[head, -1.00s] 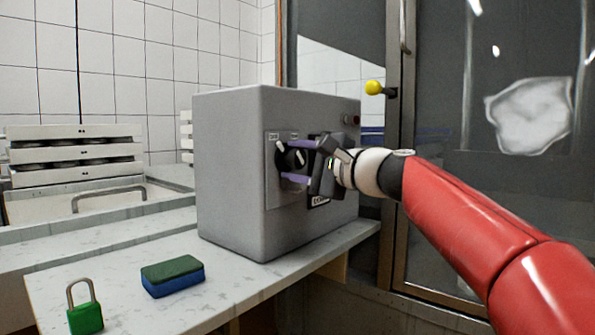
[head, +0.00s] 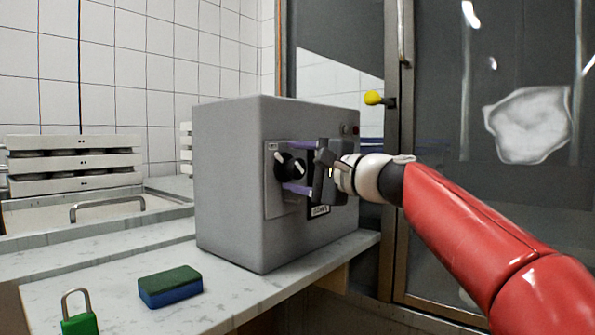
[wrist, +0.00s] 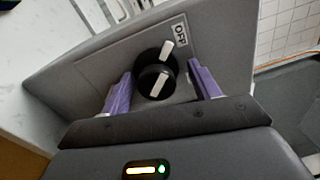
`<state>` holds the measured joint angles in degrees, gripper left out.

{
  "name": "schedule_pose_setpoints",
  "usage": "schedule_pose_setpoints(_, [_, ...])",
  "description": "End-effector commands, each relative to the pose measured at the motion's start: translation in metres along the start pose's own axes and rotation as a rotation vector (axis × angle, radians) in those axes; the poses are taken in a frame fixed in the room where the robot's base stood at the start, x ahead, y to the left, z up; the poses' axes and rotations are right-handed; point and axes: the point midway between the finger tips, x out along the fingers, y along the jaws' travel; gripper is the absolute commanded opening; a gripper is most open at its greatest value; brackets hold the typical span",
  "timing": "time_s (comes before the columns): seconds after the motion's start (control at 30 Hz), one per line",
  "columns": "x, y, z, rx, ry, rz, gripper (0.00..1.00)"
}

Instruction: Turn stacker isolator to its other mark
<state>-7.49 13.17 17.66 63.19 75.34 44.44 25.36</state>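The stacker isolator is a black round knob (head: 288,168) on the front plate of a grey box. In the wrist view the knob (wrist: 146,88) shows a stepped black body with two white marks, one on the raised front part and one behind it, near the plate's "OFF" label (wrist: 181,32). The other mark's label is not readable. My gripper (head: 299,167) is at the box front, its two purple fingers astride the knob. In the wrist view my gripper (wrist: 162,90) is open, with a gap between each finger and the knob.
The grey box (head: 228,185) stands on a pale worktop (head: 225,297). A green-and-blue sponge (head: 170,286) and a green padlock (head: 79,322) lie in front. White moulds (head: 75,163) are stacked at left. A glazed door (head: 440,240) and yellow ball-ended handle (head: 373,97) are at right.

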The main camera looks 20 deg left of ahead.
Motion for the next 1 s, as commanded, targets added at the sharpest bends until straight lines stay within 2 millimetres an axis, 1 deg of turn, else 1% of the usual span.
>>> schedule_pose_setpoints(0.43, [0.001, 0.003, 0.000, 0.002, -0.003, 0.005, 0.59])
schedule_pose_setpoints(0.53, [-0.003, 0.003, 0.000, 0.001, -0.001, 0.007, 0.59])
schedule_pose_setpoints(0.67, [-0.020, 0.002, -0.001, 0.001, 0.002, 0.007, 0.59])
schedule_pose_setpoints(0.8, [-0.045, 0.002, -0.001, 0.000, 0.002, 0.006, 0.59])
schedule_pose_setpoints(0.9, [-0.060, 0.002, -0.001, 0.000, 0.001, 0.005, 0.59])
schedule_pose_setpoints(1.0, [-0.071, 0.002, 0.000, 0.001, -0.001, 0.005, 0.59])
